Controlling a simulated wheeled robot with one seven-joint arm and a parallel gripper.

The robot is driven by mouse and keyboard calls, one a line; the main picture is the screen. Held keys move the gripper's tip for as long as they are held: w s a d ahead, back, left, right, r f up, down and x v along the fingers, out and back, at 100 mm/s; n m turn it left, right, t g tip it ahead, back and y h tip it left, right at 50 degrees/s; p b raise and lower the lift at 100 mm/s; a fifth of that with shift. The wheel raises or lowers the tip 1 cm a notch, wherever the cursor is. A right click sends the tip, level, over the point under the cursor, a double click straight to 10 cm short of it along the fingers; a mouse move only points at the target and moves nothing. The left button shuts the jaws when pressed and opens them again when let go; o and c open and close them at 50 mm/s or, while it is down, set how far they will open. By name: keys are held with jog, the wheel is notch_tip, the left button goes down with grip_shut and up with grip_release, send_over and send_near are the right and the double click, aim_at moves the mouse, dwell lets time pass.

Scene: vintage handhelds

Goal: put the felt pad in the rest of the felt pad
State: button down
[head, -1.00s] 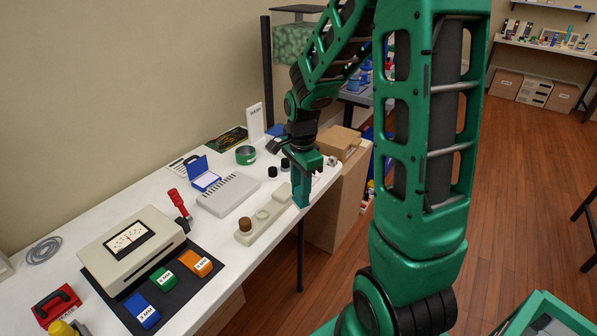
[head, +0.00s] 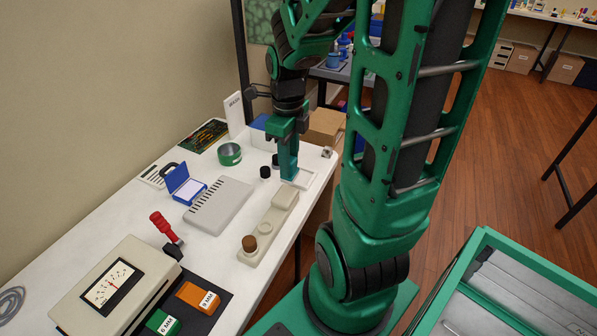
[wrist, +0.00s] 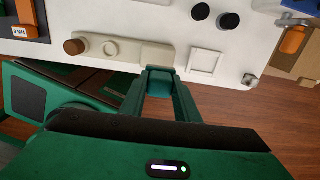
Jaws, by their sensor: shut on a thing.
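My gripper (head: 289,178) is shut, low over the far right end of the white table. What it holds is mostly hidden by the fingers; I take it to be the felt pad, but its outline is not clear. In the wrist view the green fingers (wrist: 162,72) end beside a pale raised block (wrist: 157,53) at the end of a long beige holder (head: 265,228). A shallow white square frame (wrist: 205,50), which looks like the pad's rest, lies flat just right of the fingertips. It looks empty in the wrist view.
The beige holder carries a brown knob (head: 249,243). Dark round knobs (wrist: 229,20) stand behind the frame. A grey ribbed box (head: 218,205), a blue case (head: 186,187) and a green roll (head: 229,154) lie to the left. The table's front edge is close.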

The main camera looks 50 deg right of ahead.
jog(key=w+d+f, duration=0.1)
jog(key=d+f, duration=0.1)
jog(key=d, duration=0.1)
jog(key=w+d+f, duration=0.2)
jog(key=d, duration=0.2)
jog(key=w+d+f, duration=0.2)
jog(key=d, duration=0.1)
jog(key=shift+d+f, duration=0.35)
jog(key=shift+f, duration=2)
jog(key=shift+s+f, duration=0.1)
jog(key=c, duration=1.4)
grip_release()
jog(key=shift+o, duration=0.2)
